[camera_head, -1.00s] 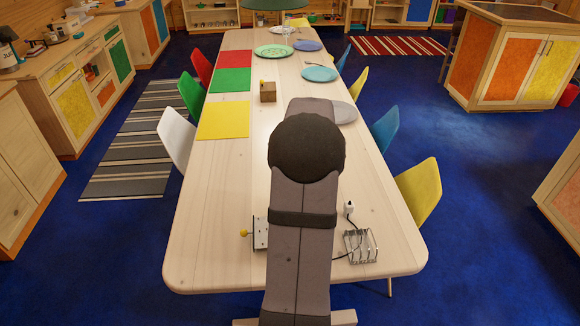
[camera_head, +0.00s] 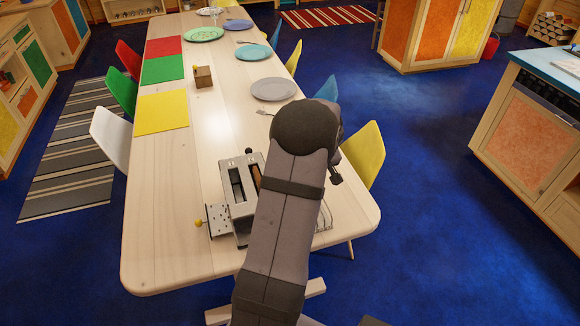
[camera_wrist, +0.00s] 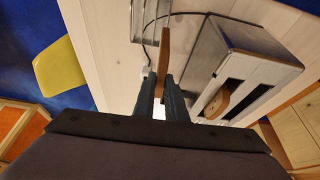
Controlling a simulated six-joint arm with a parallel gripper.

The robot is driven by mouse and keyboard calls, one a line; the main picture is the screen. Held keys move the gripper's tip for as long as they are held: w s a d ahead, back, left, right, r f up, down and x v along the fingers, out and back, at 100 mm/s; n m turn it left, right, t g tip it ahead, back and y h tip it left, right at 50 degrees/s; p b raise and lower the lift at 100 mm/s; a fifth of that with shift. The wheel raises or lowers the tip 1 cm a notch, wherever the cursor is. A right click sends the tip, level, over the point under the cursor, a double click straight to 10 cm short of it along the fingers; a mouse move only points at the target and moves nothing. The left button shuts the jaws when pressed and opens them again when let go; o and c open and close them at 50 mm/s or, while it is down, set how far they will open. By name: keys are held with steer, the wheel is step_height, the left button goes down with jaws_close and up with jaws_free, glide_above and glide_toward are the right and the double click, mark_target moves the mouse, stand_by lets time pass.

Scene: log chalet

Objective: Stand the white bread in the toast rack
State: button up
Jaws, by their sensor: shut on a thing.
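My gripper (camera_wrist: 162,90) is shut on a slice of bread (camera_wrist: 165,48), seen edge-on with a brown crust in the wrist view. Its faces hardly show, so I cannot tell its colour; I take it as the white bread. The wire toast rack (camera_wrist: 150,14) lies beyond the slice at the top of the wrist view. In the head view the rack (camera_head: 326,217) is mostly hidden behind my arm. The metal toaster (camera_head: 219,219) stands left of my arm; in the wrist view (camera_wrist: 238,55) it is right of the slice. Another brown slice (camera_wrist: 220,102) sits in a toaster slot.
A dark cord runs near the rack. Plates (camera_head: 273,89), coloured mats (camera_head: 162,112) and a small wooden block (camera_head: 203,77) lie farther up the table (camera_head: 165,245). The table's left front is clear. A yellow chair (camera_head: 365,153) stands at the right edge.

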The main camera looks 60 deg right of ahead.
steer(key=shift+s+d+f, duration=0.1)
steer(key=shift+s+f, duration=0.5)
steer(key=shift+b, duration=0.45)
step_height(320, 180, down, 9)
steer(key=b, duration=0.9)
steer(key=shift+f+b, duration=0.15)
steer(key=shift+b, duration=0.15)
stand_by(0.3)
steer(key=o, duration=0.8)
steer(key=b+v, duration=0.1)
steer(key=v, duration=0.6)
steer(key=shift+b, duration=0.35)
